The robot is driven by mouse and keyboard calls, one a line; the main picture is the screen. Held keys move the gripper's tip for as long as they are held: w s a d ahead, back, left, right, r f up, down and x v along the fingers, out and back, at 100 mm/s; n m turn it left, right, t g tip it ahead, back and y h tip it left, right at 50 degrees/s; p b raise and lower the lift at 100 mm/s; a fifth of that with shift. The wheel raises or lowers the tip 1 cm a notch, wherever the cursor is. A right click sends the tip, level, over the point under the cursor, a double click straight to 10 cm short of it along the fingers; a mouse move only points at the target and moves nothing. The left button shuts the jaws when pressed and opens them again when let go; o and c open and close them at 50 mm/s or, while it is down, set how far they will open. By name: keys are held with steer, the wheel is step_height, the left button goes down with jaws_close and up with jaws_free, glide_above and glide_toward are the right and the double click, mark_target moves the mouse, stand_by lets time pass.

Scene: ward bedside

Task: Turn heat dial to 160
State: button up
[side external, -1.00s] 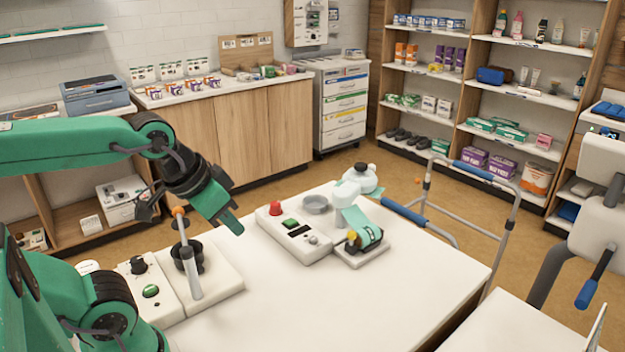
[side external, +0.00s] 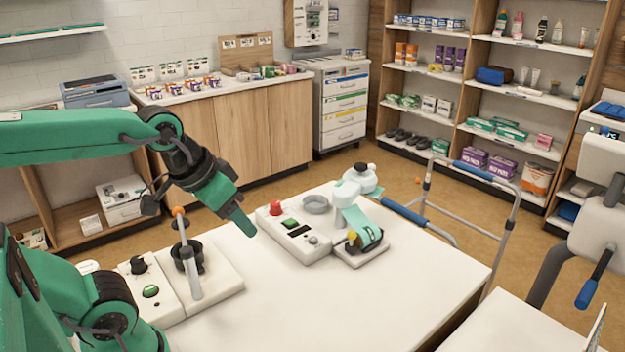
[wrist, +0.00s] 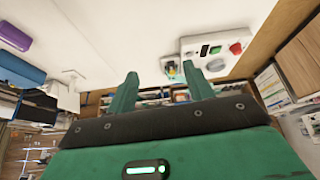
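A white control box (side external: 292,237) stands on the white table, with a red knob or button (side external: 275,208), a green switch (side external: 290,223), a dark display and a small grey knob (side external: 313,240). A second white box (side external: 165,300) at the left has a black dial (side external: 138,265) and a green button (side external: 150,291). No dial markings are legible, and I cannot tell which is the heat dial. My gripper (side external: 250,231) hangs above the table, left of the control box, touching nothing visible. In the wrist view my gripper (wrist: 160,72) has its fingers apart and empty; the control box (wrist: 220,62) is beyond them.
The table's front and right are clear.

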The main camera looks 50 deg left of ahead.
steer(key=w+a+r+n+g, duration=0.1)
steer(key=w+a+r+n, duration=0.1)
steer(key=w+a+n, duration=0.45)
steer(key=n+g, duration=0.4)
steer(key=n, duration=1)
glide_above(276, 203)
steer(key=shift+m, duration=0.25)
steer(key=f, duration=1.4)
steer(key=shift+d, duration=0.2)
steer(key=shift+a+f, duration=0.2)
steer(key=shift+f, duration=0.05)
steer(key=shift+f, duration=0.1)
steer(key=shift+f, duration=3.8)
